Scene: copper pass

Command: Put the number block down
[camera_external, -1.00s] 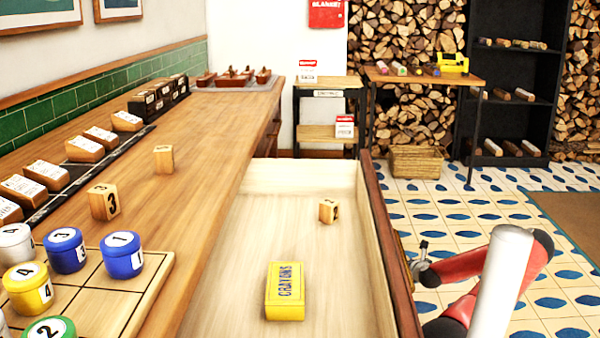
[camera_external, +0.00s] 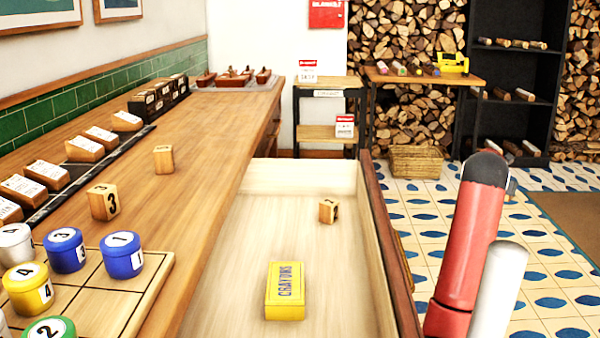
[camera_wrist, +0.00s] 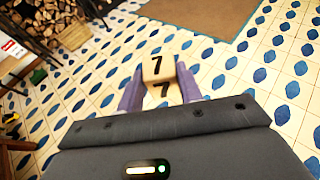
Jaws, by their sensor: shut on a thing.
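In the wrist view my gripper (camera_wrist: 160,92) is shut on a wooden number block (camera_wrist: 158,68) marked with a black 7 on two faces. The block sits between the two purple-grey fingers, above the tiled floor. In the external view my arm stands at the right of the open drawer, and the gripper and held block are hidden there. Another number block (camera_external: 329,210) lies in the drawer (camera_external: 253,235). Two more wooden number blocks stand on the counter, one (camera_external: 103,202) marked 3 and one (camera_external: 163,159) further back.
A yellow crayons box (camera_external: 285,291) lies in the drawer's near part. Numbered tins, such as a blue one (camera_external: 122,256), stand on a wooden board at left. A wicker basket (camera_external: 416,160) and small tables stand at the back. The counter's middle (camera_external: 195,125) is clear.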

